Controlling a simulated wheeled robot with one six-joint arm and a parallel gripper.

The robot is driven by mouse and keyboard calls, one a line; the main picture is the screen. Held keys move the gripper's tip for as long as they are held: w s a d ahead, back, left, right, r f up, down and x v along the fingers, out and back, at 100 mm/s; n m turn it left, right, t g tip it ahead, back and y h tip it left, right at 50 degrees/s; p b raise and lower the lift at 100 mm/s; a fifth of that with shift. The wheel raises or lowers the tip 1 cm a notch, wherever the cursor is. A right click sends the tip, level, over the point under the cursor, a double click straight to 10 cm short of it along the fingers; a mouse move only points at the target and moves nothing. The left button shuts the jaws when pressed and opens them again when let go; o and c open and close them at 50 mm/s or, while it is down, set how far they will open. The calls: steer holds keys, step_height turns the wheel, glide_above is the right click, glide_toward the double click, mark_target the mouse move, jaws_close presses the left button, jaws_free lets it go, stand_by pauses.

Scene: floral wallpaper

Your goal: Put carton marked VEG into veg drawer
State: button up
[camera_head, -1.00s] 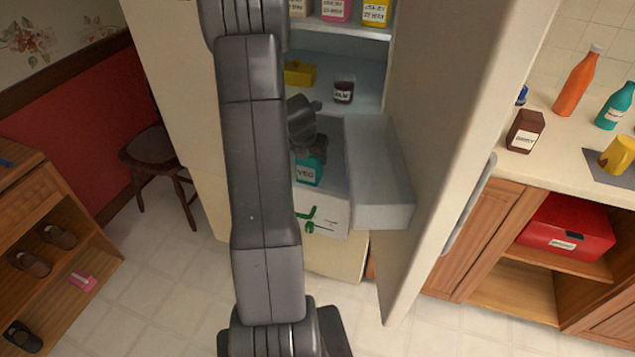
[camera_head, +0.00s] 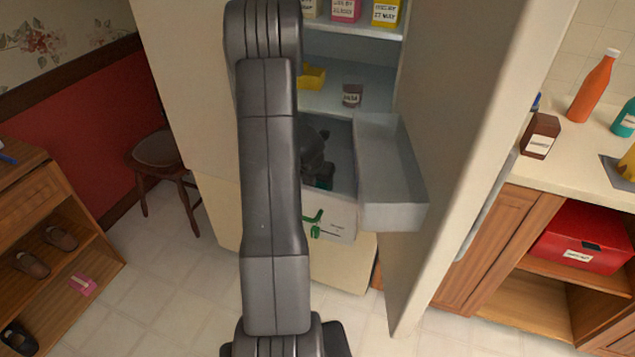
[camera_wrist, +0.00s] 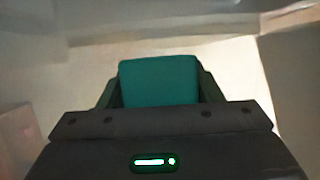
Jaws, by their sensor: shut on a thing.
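The teal carton (camera_wrist: 158,82) is between the two fingers of my gripper (camera_wrist: 158,95) in the wrist view, and the gripper is shut on it. In the head view my gripper (camera_head: 321,178) is low inside the open drawer (camera_head: 331,222), which has a white front with a green drawing. Only a dark teal bit of the carton (camera_head: 323,184) shows there, and its label is hidden. I cannot tell whether the carton touches the drawer floor. My arm hides the drawer's left part.
The fridge door (camera_head: 470,130) stands open on the right, with a grey door bin (camera_head: 392,215) beside the drawer. A shelf above holds a brown jar (camera_head: 352,95) and a yellow block (camera_head: 313,77). A counter with bottles is further right.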

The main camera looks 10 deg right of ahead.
steer(key=o, duration=1.2)
steer(key=shift+f, duration=0.1)
steer(key=shift+s+r+p, duration=0.1)
steer(key=shift+r+p, duration=0.2)
steer(key=shift+r, duration=0.2)
steer(key=p+v, duration=0.3)
steer(key=v, duration=0.8)
steer(key=shift+a+r, duration=0.1)
steer(key=shift+r, duration=0.05)
